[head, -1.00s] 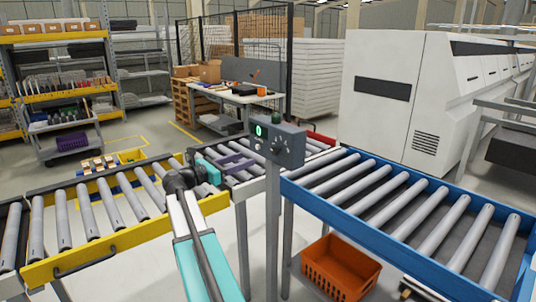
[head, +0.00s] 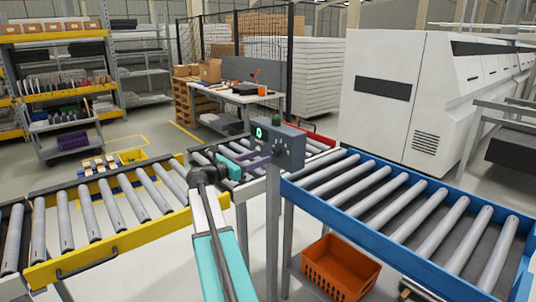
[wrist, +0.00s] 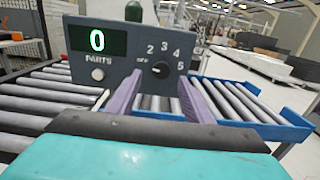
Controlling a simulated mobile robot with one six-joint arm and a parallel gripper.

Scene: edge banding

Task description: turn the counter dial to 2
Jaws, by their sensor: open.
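The counter box (head: 278,145) is a dark grey panel on a post between the conveyors. Its green display reads 0 in the wrist view (wrist: 97,40). The black dial (wrist: 160,69) sits right of the display, ringed by OFF and the numbers 2, 3, 4 and 5; its white mark seems to point left, toward OFF. My gripper (head: 258,162) is at the left front of the box. In the wrist view my gripper's purple fingers (wrist: 157,96) are spread apart, below and either side of the dial, with nothing between them. I cannot tell whether they touch the panel.
A yellow-sided roller conveyor (head: 120,238) runs at left and a blue-sided one (head: 400,245) at right. An orange crate (head: 338,267) is below the blue one. A white button (wrist: 97,74) sits under the display.

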